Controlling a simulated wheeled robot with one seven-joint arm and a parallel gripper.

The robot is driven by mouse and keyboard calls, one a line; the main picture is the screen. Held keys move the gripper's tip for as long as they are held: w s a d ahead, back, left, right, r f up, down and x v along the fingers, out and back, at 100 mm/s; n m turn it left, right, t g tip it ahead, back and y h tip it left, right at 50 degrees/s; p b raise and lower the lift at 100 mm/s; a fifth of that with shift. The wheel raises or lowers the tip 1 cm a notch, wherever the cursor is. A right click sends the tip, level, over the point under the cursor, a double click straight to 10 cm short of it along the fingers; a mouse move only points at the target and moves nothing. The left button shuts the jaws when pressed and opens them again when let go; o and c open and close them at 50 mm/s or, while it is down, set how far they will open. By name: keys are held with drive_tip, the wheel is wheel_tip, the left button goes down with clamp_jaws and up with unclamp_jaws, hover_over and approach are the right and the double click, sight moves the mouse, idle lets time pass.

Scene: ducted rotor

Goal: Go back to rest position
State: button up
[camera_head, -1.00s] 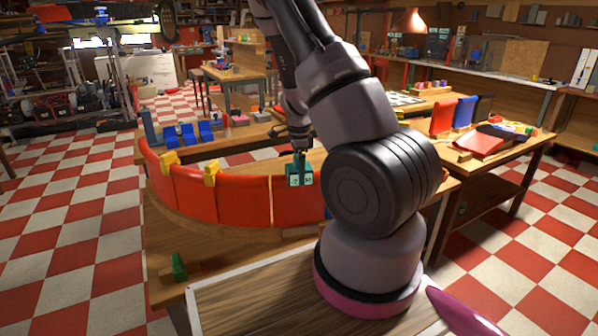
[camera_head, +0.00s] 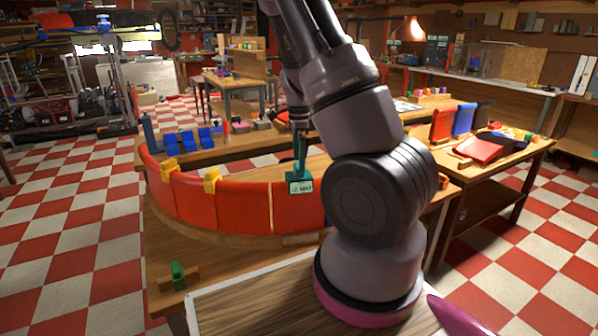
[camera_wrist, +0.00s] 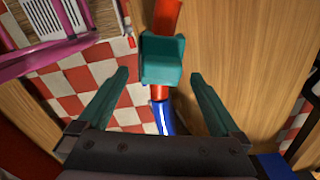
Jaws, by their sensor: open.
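My gripper (camera_head: 300,155) has teal fingers and points down just above a teal clamp block (camera_head: 300,186) with a white label. The block sits on the top edge of a curved red wall (camera_head: 240,205). In the wrist view my gripper (camera_wrist: 160,76) is open, its two fingers spread wide to either side. The teal block (camera_wrist: 163,58) shows beyond the fingertips, over the red strip, with a visible gap on each side. My gripper holds nothing.
Two yellow clamps (camera_head: 211,181) sit on the same red wall. A green piece (camera_head: 178,275) stands on the bench's near left corner. Several blue pieces (camera_head: 187,141) stand behind the wall. A side table at right holds a red part (camera_head: 480,150).

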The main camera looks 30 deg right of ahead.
drive_tip(key=shift+r, duration=1.35)
drive_tip(key=shift+a+r, duration=0.15)
drive_tip(key=shift+r, duration=0.05)
drive_tip(key=s+a+r+n+t+y, duration=0.2)
drive_tip(key=s+a+r+n, duration=0.25)
drive_tip(key=r, duration=0.45)
drive_tip(key=s+a+r+n+t+y, duration=0.1)
drive_tip(key=s+a+r+n+t, duration=0.15)
drive_tip(key=a+r+n, duration=0.4)
drive_tip(key=s+a+r+n+t+h, duration=0.1)
drive_tip(key=s+a+r+n+t, duration=0.1)
drive_tip(key=s+r+n, duration=0.4)
drive_tip(key=shift+s+r+t, duration=0.35)
drive_tip(key=shift+s+r, duration=1.75)
drive_tip(key=shift+s, duration=1.2)
